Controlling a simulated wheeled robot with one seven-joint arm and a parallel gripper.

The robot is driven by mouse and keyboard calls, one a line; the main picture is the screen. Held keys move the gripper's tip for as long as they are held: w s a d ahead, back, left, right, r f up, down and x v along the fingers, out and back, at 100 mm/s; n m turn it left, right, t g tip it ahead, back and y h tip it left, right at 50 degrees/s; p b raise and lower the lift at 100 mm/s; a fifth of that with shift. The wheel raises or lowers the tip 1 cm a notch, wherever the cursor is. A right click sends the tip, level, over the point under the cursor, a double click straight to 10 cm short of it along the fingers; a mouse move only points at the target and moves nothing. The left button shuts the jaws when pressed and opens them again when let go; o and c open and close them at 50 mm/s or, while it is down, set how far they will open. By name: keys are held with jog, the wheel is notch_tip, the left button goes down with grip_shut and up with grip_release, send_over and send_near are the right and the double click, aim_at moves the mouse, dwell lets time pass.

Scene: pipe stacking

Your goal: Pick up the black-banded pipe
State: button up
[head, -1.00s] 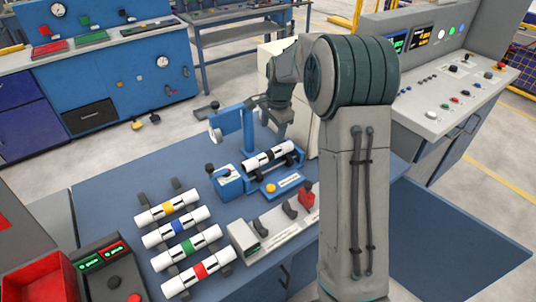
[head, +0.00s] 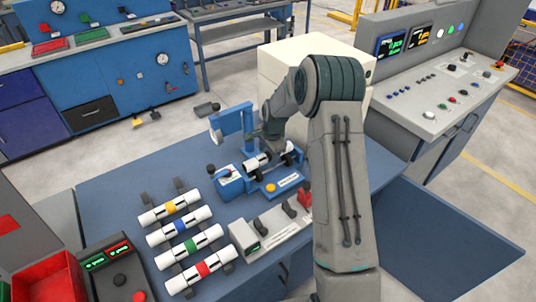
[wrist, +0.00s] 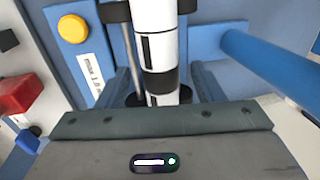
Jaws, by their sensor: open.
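The black-banded pipe (head: 252,165) is white and lies in the blue fixture at the middle of the bench, partly hidden by my gripper. In the wrist view the pipe (wrist: 157,40) runs down the middle of the picture, with its black band (wrist: 162,80) close to my gripper. My gripper (wrist: 161,86) is open, with one finger on each side of the pipe near the band and no clear grip on it. In the head view my gripper (head: 272,150) is down over the pipe, and its fingertips are hard to make out.
Several white pipes with yellow, blue, green and red bands (head: 188,235) lie on a rack at front left. The fixture has a yellow button (head: 270,187) and a blue upright post (head: 248,130). A grey gauge unit (head: 262,236) stands in front. A red bin (head: 45,283) is at lower left.

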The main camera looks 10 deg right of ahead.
jog(key=shift+w+f, duration=0.1)
jog(key=shift+f, duration=0.3)
jog(key=c, duration=1.1)
jog(key=shift+r, duration=0.1)
